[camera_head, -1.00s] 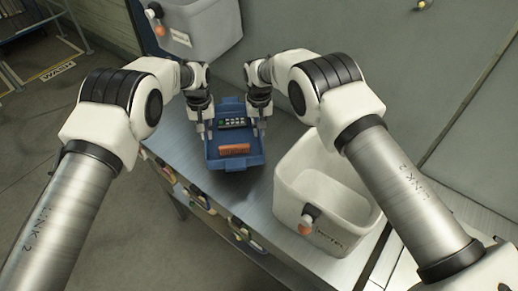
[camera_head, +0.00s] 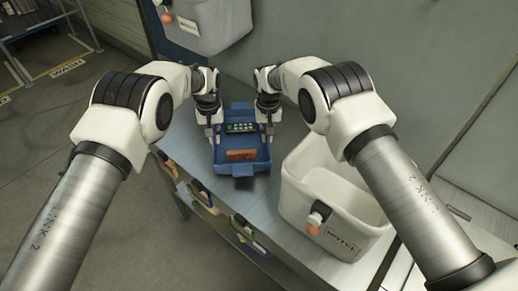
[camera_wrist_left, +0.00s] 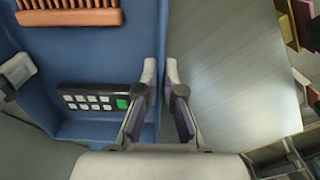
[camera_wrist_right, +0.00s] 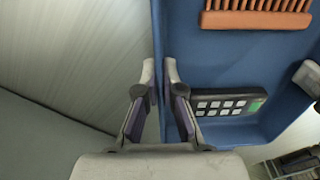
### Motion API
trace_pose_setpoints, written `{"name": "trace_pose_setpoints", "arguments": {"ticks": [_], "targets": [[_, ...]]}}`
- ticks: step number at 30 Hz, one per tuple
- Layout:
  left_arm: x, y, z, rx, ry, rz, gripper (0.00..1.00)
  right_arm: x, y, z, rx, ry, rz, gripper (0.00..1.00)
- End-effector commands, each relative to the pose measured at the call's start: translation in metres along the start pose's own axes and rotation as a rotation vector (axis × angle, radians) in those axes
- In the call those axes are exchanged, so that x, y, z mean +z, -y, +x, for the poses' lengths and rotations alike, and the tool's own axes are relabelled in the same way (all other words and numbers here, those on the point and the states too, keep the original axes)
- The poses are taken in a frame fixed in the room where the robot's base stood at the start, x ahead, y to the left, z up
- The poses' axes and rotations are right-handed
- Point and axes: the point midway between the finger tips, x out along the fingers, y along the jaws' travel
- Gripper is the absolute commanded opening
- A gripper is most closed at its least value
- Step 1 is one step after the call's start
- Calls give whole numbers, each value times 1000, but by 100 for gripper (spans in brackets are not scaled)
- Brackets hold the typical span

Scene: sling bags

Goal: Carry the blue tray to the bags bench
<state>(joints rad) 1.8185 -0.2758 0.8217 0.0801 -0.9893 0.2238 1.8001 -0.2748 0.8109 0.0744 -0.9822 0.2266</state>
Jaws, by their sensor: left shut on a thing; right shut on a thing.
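The blue tray (camera_head: 233,167) is over the grey bench top in the head view, between my two grippers. It holds a dark keypad-like device (camera_head: 241,127) with pale buttons and one green button, and an orange-brown brush or comb (camera_head: 241,155). My left gripper (camera_head: 213,132) is shut on the tray's left wall, one finger inside and one outside, as the left wrist view (camera_wrist_left: 160,75) shows. My right gripper (camera_head: 270,126) is shut on the opposite wall in the same way, seen in the right wrist view (camera_wrist_right: 160,75). Whether the tray touches the bench cannot be told.
A white bin (camera_head: 330,200) with a label stands on the bench (camera_head: 262,205) to the right of the tray. Another pale bin (camera_head: 215,22) hangs or stands at the back. Several coloured items (camera_head: 200,192) line the bench's front edge. A rack (camera_head: 40,30) is far left.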

Motion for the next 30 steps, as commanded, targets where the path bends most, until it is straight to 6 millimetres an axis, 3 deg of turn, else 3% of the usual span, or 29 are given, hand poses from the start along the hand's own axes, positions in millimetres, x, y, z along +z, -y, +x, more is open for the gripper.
{"name": "trace_pose_setpoints", "arguments": {"ticks": [3,5,6,17,20,30], "targets": [[0,0,17,0,-1,0,0,0,0,17,0,-1,0,0],[0,0,10,0,-1,0,27,0,0,10,0,-1,0,27],[0,0,10,0,0,0,31,0,0,10,0,0,0,31],[-1,0,3,0,-2,0,31,0,0,10,0,0,0,31],[0,0,-12,-1,-2,1,31,0,0,10,0,0,0,31],[0,0,-93,-1,-3,0,31,0,0,10,0,0,0,31]]}}
